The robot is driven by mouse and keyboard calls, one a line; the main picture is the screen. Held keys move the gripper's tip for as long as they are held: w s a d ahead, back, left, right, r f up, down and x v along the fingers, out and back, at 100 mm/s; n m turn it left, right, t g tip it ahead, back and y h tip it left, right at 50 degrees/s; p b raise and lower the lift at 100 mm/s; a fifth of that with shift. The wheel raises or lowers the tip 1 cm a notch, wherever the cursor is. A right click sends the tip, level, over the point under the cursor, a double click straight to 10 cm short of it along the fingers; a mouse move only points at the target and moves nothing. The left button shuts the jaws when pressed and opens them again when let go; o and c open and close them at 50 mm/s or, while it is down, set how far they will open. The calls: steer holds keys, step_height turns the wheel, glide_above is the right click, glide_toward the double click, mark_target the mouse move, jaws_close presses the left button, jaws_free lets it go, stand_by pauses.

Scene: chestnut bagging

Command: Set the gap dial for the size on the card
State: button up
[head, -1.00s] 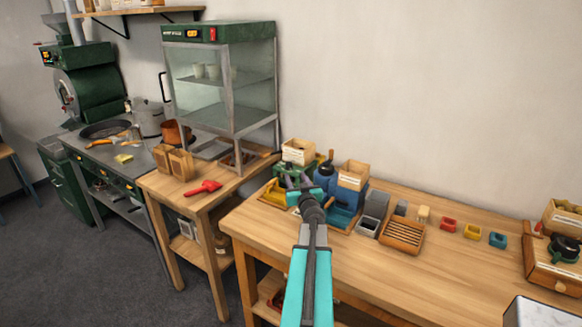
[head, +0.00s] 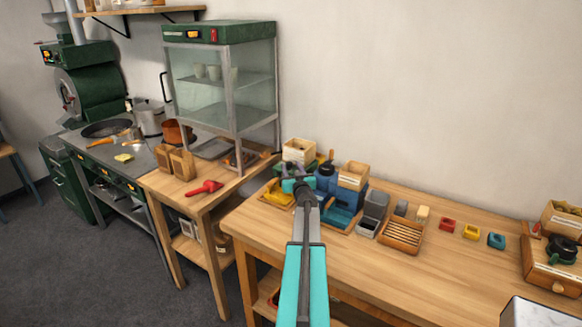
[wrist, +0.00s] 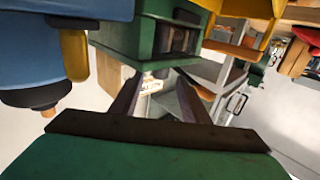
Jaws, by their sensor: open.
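My gripper (head: 297,185) is open at the far left end of the long bench, in front of a green machine (head: 314,167) and left of a blue machine (head: 341,212). In the wrist view, my gripper's two dark fingers (wrist: 158,82) are apart with nothing held between them. The green machine's body (wrist: 120,40) is just beyond them, and a blue part with a dark knob (wrist: 35,96) is at the left. A pale label shows between the fingertips, too small to read. I cannot make out the gap dial or the size card.
Grey bins (head: 372,212), a slatted wooden tray (head: 402,236) and small red, yellow and blue cups (head: 471,231) stand to the right. A side table (head: 226,196) with a red scoop (head: 205,188) is at the left. The bench's front is clear.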

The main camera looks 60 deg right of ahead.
steer(key=shift+w+d, duration=0.45)
steer(key=shift+d, duration=0.05)
steer(key=c, duration=1.1)
steer(key=shift+o, duration=0.2)
